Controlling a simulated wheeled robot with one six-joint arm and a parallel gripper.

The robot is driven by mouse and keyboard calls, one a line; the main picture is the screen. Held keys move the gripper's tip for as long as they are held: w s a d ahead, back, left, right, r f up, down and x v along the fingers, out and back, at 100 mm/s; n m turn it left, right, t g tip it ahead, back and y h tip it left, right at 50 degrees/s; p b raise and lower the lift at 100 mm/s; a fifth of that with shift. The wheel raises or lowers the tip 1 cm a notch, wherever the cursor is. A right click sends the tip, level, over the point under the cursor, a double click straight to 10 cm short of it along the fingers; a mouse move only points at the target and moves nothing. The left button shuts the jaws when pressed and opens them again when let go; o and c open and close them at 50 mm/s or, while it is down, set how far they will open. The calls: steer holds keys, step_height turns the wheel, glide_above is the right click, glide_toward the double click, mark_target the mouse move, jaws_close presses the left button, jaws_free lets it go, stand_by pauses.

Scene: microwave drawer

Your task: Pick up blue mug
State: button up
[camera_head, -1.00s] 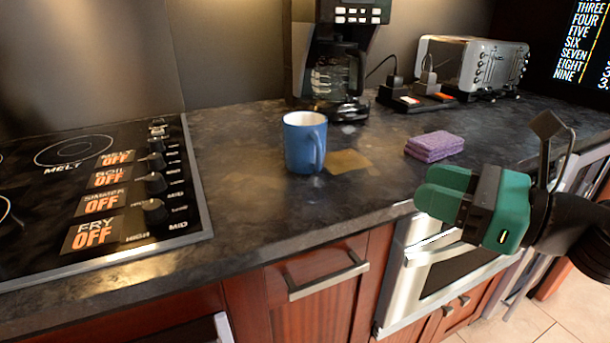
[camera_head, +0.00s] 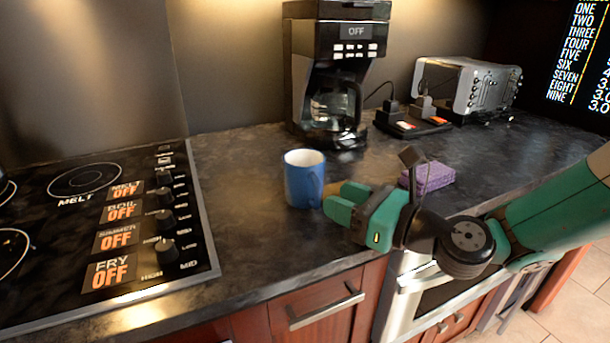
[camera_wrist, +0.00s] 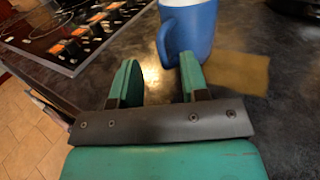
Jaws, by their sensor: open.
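The blue mug (camera_head: 304,180) stands upright on the dark countertop, right of the stove, with a pale inside. In the wrist view the mug (camera_wrist: 188,30) is at the top, ahead of the right finger, with its handle toward the gripper. My gripper (camera_head: 336,199) is open and empty, close to the mug on its right front side in the head view. In the wrist view my gripper's two green fingers (camera_wrist: 160,80) are spread apart with bare counter between them. The right fingertip appears close to the handle; I cannot tell whether it touches.
A stove with knobs (camera_head: 163,222) lies left of the mug. A coffee maker (camera_head: 332,80) stands behind it. A purple sponge (camera_head: 430,178) lies to the right, and a toaster (camera_head: 468,88) stands at the back right. A flat brown patch (camera_wrist: 238,72) lies beside the mug.

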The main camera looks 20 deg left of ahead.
mark_target(307, 184)
steer(key=p+x, duration=0.1)
steer(key=x, duration=0.3)
steer(key=shift+w+a+r, duration=0.1)
steer(key=shift+a, duration=0.1)
jaws_close()
steer(key=shift+r, duration=0.1)
